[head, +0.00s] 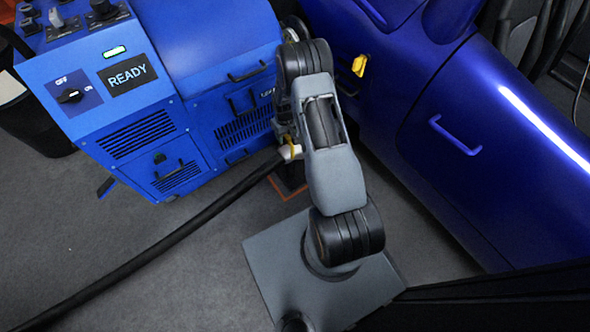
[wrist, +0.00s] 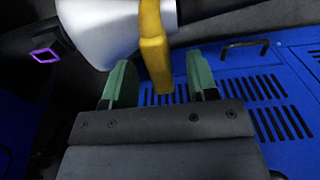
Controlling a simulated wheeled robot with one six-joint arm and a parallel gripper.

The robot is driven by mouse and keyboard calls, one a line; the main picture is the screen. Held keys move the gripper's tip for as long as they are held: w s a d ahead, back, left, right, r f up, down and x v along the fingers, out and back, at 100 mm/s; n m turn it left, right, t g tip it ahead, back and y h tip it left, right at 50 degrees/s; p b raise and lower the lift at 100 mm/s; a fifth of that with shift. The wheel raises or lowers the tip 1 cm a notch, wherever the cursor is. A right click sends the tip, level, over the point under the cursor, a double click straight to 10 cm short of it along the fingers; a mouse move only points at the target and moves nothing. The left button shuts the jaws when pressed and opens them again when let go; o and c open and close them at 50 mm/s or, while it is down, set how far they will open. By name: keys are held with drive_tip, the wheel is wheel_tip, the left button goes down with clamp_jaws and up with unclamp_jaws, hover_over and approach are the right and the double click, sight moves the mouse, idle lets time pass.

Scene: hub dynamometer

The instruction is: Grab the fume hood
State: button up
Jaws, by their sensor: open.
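The fume hood shows in the wrist view as a white, cone-shaped nozzle (wrist: 100,28) with a yellow handle (wrist: 155,50). In the head view the white hood (head: 290,151) is small, at the end of a black hose (head: 165,243), partly hidden behind my arm. My gripper (wrist: 160,82) is open, with a green-padded finger on either side of the yellow handle. A gap shows between the handle and the right finger; contact on the left side is unclear. My gripper is hidden behind my arm in the head view.
A blue dynamometer cabinet (head: 200,142) with a READY display (head: 128,75) stands at the left, close behind the hood. A blue car (head: 480,135) stands at the right. The hose runs to the lower left above grey floor (head: 90,230).

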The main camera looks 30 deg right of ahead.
drive_tip(key=shift+f, duration=0.85)
clamp_jaws()
idle(0.7)
drive_tip(key=shift+w+r, duration=0.1)
drive_tip(key=shift+r, duration=0.05)
